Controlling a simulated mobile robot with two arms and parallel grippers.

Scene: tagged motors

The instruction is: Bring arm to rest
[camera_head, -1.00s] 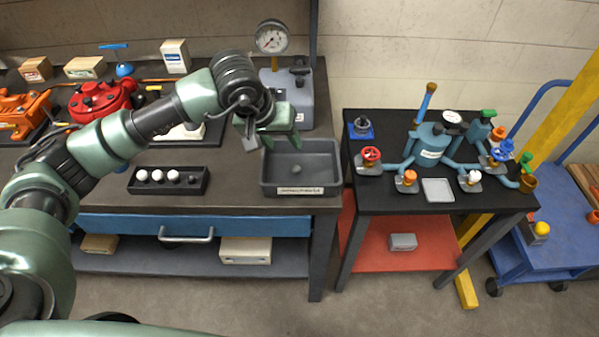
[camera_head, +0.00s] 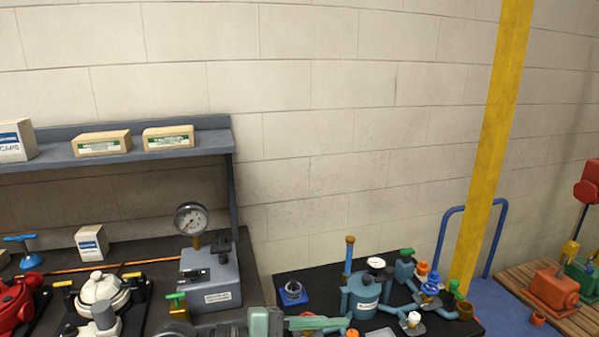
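Part of my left arm shows at the bottom edge, in front of the workbench. Its green-grey end with my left gripper (camera_head: 318,323) lies near the gap between the workbench and the black stand. The frame cuts it off below, and I cannot see whether its fingers are apart or closed, or whether they hold anything. My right arm and gripper are not in view.
A pressure gauge on a grey block (camera_head: 211,278) stands at the workbench's right end. A shelf (camera_head: 60,160) with boxes is above. Right of it, a black stand (camera_head: 300,272) carries a blue pump (camera_head: 362,297) and valves. A yellow post (camera_head: 492,150) stands further right.

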